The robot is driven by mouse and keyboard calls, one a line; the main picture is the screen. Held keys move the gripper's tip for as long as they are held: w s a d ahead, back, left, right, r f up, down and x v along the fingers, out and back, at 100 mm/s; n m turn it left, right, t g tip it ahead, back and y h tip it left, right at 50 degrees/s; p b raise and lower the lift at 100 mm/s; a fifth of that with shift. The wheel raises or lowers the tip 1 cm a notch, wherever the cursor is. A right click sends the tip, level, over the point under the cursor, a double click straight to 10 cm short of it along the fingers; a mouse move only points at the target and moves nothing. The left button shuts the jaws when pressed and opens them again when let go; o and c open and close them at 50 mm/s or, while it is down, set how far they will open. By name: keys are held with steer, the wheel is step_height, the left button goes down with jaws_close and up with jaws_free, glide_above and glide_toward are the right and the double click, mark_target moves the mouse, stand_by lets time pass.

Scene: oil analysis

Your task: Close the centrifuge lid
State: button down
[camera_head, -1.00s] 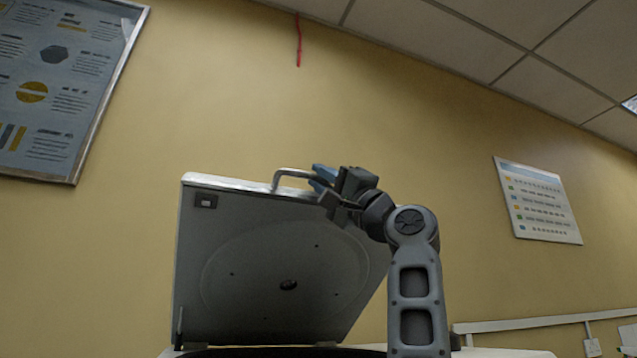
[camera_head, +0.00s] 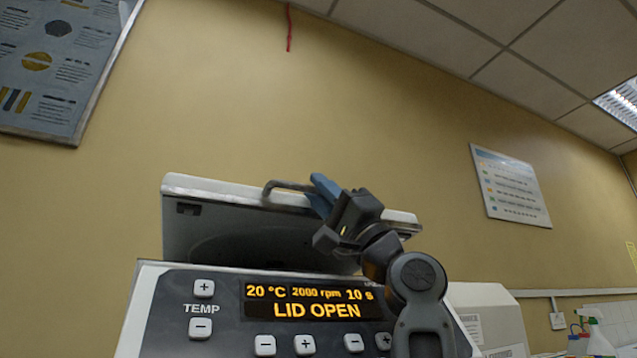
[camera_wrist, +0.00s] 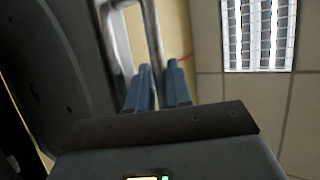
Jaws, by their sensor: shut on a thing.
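The centrifuge (camera_head: 160,300) is in front of me in the head view, its front panel reading "LID OPEN", 20 °C, 2000 rpm and 10 s. Its lid (camera_head: 230,195) is partly raised and tilted, with the dark underside facing me. A metal bar handle (camera_head: 275,185) runs along the lid's front edge. My gripper (camera_head: 322,190) is at this edge, its blue fingers shut on the handle. In the wrist view the blue fingers (camera_wrist: 158,88) close around the handle (camera_wrist: 152,35), and the lid's underside (camera_wrist: 60,70) fills the left. The bowl is hidden behind the front panel.
A white machine (camera_head: 485,310) stands right of the centrifuge, and a spray bottle (camera_head: 598,340) is at the far right. Posters hang on the wall (camera_head: 370,110) behind.

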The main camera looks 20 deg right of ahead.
steer(key=shift+s+f+b, duration=0.15)
steer(key=shift+f+b, duration=0.25)
steer(key=shift+f, duration=1.1)
steer(key=c, duration=1.4)
jaws_free()
steer(key=shift+d, duration=0.1)
